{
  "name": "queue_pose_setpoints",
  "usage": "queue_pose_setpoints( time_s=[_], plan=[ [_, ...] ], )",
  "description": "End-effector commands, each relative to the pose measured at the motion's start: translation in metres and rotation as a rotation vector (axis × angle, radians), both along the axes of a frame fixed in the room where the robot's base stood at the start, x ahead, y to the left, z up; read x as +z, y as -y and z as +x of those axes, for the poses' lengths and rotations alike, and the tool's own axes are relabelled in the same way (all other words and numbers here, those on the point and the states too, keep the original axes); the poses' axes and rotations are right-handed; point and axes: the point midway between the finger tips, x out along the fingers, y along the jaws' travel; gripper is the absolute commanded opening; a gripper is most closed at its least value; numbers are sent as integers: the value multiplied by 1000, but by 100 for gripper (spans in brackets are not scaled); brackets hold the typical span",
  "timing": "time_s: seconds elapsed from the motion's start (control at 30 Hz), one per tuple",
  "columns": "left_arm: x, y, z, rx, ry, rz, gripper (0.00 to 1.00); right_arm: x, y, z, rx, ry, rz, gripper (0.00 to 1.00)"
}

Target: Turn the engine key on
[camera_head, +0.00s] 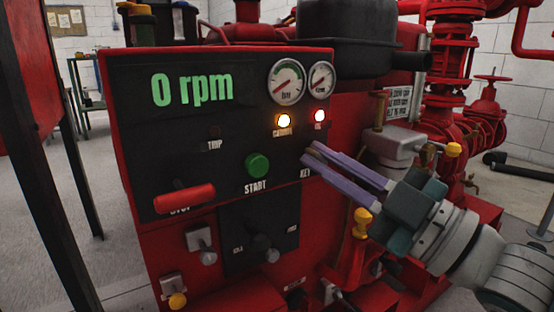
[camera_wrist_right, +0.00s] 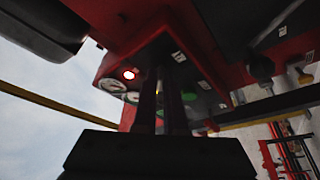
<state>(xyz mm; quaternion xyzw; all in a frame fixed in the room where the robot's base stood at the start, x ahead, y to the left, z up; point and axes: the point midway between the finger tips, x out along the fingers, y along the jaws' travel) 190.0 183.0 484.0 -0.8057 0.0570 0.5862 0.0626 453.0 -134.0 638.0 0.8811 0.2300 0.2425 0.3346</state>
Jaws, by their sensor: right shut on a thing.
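The black control panel (camera_head: 215,130) stands in the middle of the head view. The "KEY" label (camera_head: 305,173) is at its right edge. My right gripper (camera_head: 312,157) reaches in from the right, with its purple fingertips at the panel just above that label. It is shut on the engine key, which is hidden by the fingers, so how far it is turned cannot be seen. The display (camera_head: 192,89) reads 0 rpm. In the wrist view the dark fingers (camera_wrist_right: 163,65) reach to the panel. My left gripper is not in view.
The green START button (camera_head: 257,166) and red STOP handle (camera_head: 184,199) are left of the gripper. Two gauges (camera_head: 287,81) sit above. A yellow-topped valve (camera_head: 362,222) and red pipework (camera_head: 452,60) crowd the right side. Open floor lies at the left.

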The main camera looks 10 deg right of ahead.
Motion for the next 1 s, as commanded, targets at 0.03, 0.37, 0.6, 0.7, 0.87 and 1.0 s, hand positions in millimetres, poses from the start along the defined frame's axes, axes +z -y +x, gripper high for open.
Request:
queue_pose_setpoints(
  time_s=[0.03, 0.37, 0.6, 0.7, 0.87, 1.0],
  plan=[
    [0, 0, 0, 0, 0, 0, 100, 0, 0, 0, 0, -4, 6, 0],
    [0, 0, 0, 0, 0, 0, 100, 0, 0, 0, 0, -5, 9, 0],
    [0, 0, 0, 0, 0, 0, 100, 0, 0, 0, 0, -4, 8, 32],
    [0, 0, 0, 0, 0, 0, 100, 0, 0, 0, -1, -3, 7, 39],
    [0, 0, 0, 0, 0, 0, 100, 0, 0, 0, 1, -3, 7, 39],
    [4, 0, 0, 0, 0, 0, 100, -2, 4, -5, -1, -7, 6, 39]
  ],
)
